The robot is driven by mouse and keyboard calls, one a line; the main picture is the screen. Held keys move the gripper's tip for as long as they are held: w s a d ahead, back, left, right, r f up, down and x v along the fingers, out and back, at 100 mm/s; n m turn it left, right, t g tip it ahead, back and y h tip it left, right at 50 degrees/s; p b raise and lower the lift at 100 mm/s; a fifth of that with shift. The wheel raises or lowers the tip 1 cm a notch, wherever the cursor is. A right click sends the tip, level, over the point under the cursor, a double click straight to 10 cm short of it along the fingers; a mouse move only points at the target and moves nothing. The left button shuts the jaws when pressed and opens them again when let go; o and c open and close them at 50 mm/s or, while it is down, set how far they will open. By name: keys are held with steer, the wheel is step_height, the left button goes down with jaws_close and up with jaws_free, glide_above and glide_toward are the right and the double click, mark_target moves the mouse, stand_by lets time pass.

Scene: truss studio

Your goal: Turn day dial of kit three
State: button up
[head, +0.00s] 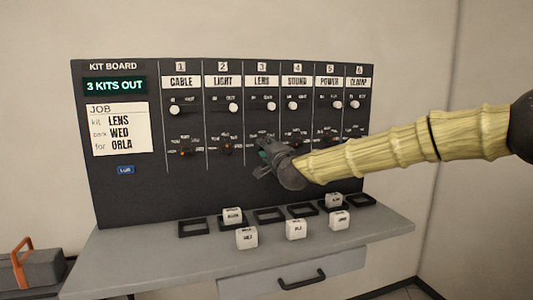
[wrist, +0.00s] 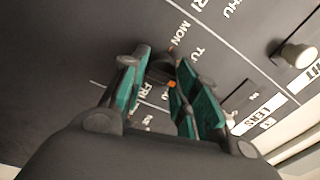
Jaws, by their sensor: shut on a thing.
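The kit board (head: 130,190) stands upright, with numbered columns. Column three is labelled LENS (head: 262,83), and its white slide knob (head: 271,106) sits at the OUT end. My gripper (head: 265,157) is at the lower part of this column and covers the day dial in the head view. In the wrist view the dark dial (wrist: 161,70) is between the teal fingertips of my gripper (wrist: 160,75), which is shut on it. An orange mark (wrist: 172,84) and day words MON, TU and FRI show around it. Which day the dial points at cannot be told.
The job card (head: 120,128) reads LENS, WED, ORLA. Neighbouring dials, such as the LIGHT dial (head: 227,146), sit close by. On the grey shelf (head: 170,265) below are black frames and several white cubes (head: 246,237). An orange-handled box (head: 35,268) is at lower left.

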steer(key=shift+d+m, duration=0.1)
steer(key=shift+m, duration=0.2)
steer(key=o, duration=1)
steer(key=v, duration=1.2)
steer(key=shift+f, duration=0.1)
